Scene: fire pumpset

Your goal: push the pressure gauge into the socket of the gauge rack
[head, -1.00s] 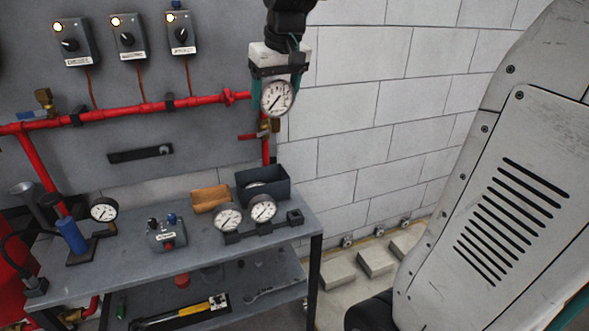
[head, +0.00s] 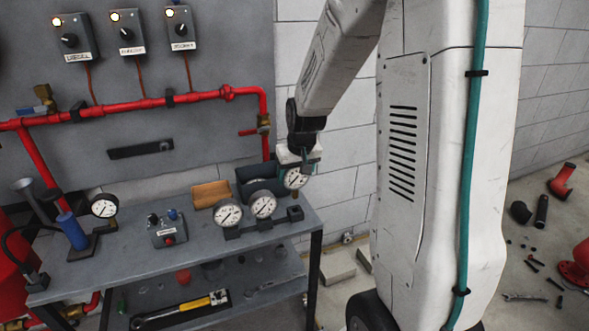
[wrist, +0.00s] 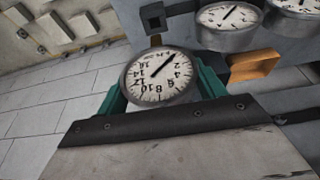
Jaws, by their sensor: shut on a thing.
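My gripper (head: 297,163) is shut on a pressure gauge (head: 295,179) with a round white dial. In the wrist view the gauge (wrist: 160,76) sits between the teal fingers (wrist: 162,90). The gauge rack (head: 264,228) stands at the right front of the bench, with two gauges seated in it. Its right-end socket (head: 295,213) is empty. In the head view the held gauge is above this socket, apart from it. The wrist view shows the square socket (wrist: 152,16) beyond the gauge's top edge.
A dark open bin (head: 254,178) stands behind the rack, close to the held gauge. An orange-brown block (head: 210,194) lies left of it. Red pipe (head: 150,106) runs along the wall behind.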

